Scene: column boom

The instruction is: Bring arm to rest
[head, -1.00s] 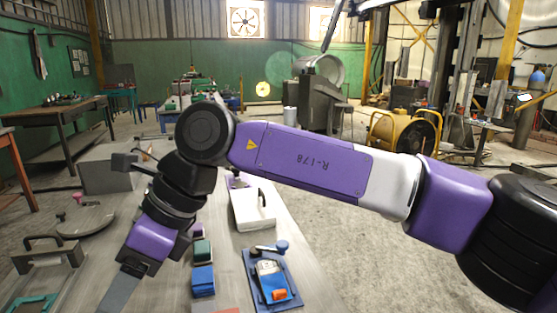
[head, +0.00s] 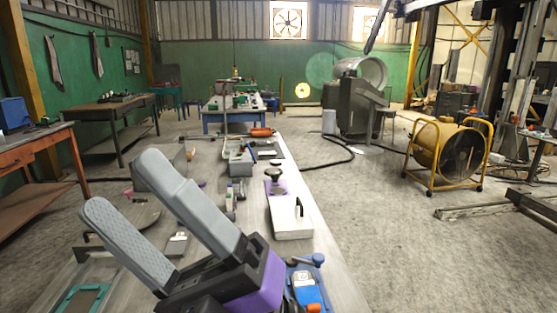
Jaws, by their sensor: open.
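My gripper (head: 121,186) is large and close to the head camera at the lower left. Its two grey padded fingers point up and to the left, spread apart with nothing between them. Its purple and black wrist (head: 255,285) shows at the bottom middle. The rest of my arm is out of view. The gripper appears in front of the long grey worktable (head: 335,270) and hides part of its top.
A white case (head: 290,218) with a handle lies on the table. A blue tray (head: 318,262) with a blue device is right of my wrist. A grey bin (head: 240,162) stands farther back. Open floor lies to the right, before a yellow fan (head: 450,155).

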